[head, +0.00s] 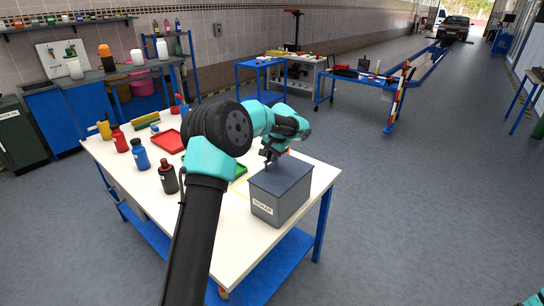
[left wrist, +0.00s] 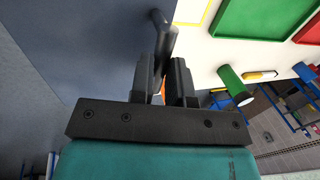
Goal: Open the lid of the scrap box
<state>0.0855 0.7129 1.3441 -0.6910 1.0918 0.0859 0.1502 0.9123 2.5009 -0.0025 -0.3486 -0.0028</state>
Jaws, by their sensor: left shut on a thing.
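The scrap box (head: 272,212) is a grey box with a white label, on the near right corner of the white table. Its blue-grey lid (head: 283,178) lies flat on top and looks closed. My left gripper (head: 270,158) is at the lid's far left edge. In the left wrist view, the lid (left wrist: 85,40) fills the left side, and a dark handle (left wrist: 162,22) stands out from its edge. My left gripper (left wrist: 165,65) is shut on that handle, between its two black fingers. My right gripper is out of view.
Left of the box, the white table (head: 222,220) carries a dark bottle (head: 168,178), a blue bottle (head: 140,155), a red bottle (head: 120,140) and a red tray (head: 168,141). A green tray (head: 240,170) lies behind my left arm. The floor right of the table is clear.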

